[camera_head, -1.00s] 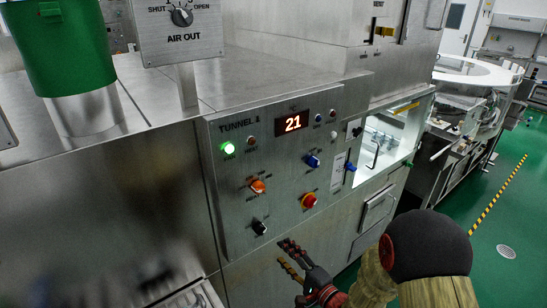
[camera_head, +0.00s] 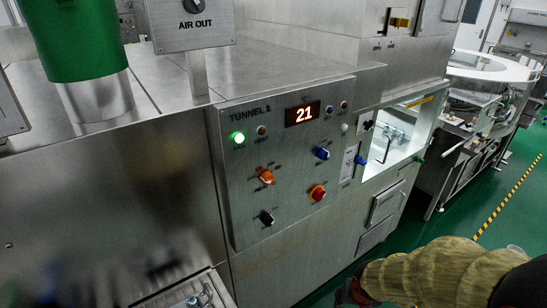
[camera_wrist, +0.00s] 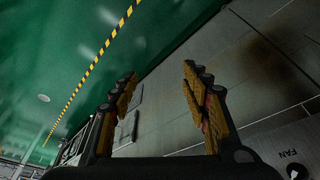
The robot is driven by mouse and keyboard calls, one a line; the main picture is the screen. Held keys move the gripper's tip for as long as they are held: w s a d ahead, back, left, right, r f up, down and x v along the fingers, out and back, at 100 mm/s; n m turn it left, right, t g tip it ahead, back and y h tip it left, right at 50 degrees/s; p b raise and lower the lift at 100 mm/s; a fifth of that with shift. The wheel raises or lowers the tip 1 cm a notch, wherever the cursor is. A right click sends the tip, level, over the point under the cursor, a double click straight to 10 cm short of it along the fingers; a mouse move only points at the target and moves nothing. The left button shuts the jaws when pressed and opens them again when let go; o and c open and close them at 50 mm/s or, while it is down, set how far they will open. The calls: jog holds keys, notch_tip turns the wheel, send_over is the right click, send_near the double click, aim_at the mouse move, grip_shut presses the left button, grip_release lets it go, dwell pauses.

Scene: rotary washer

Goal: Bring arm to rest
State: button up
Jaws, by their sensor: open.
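My gripper (camera_wrist: 158,92) shows in the wrist view with its two ridged, wood-coloured fingers spread apart and nothing between them. Beyond the fingers are the green floor and the metal front of the machine. In the head view only a small dark red and black part of my gripper (camera_head: 350,291) shows at the bottom edge. The fingertips are out of that picture or hidden. My arm (camera_head: 430,272), in a tan sleeve, lies across the bottom right corner, apart from the control panel (camera_head: 290,165).
The panel carries several knobs, a lit green lamp (camera_head: 238,137) and a display (camera_head: 302,114) reading 21. A lit opening (camera_head: 398,132) is at its right. A round machine (camera_head: 490,68) stands at the back right. Green floor (camera_head: 480,200) with a striped line is clear.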

jog(key=s+a+r+b, duration=0.1)
jog(key=s+r, duration=0.3)
jog(key=r, duration=0.3)
jog(key=s+a+r+n+t+b, duration=0.1)
jog(key=s+r, duration=0.3)
jog(key=r, duration=0.4)
jog(key=s+a+r+n+t+y+b, duration=0.1)
jog(key=s+a+r, duration=0.1)
jog(key=s+r, duration=0.3)
notch_tip(320, 180, up, 3)
jog(key=shift+f, duration=0.1)
jog(key=shift+s, duration=0.1)
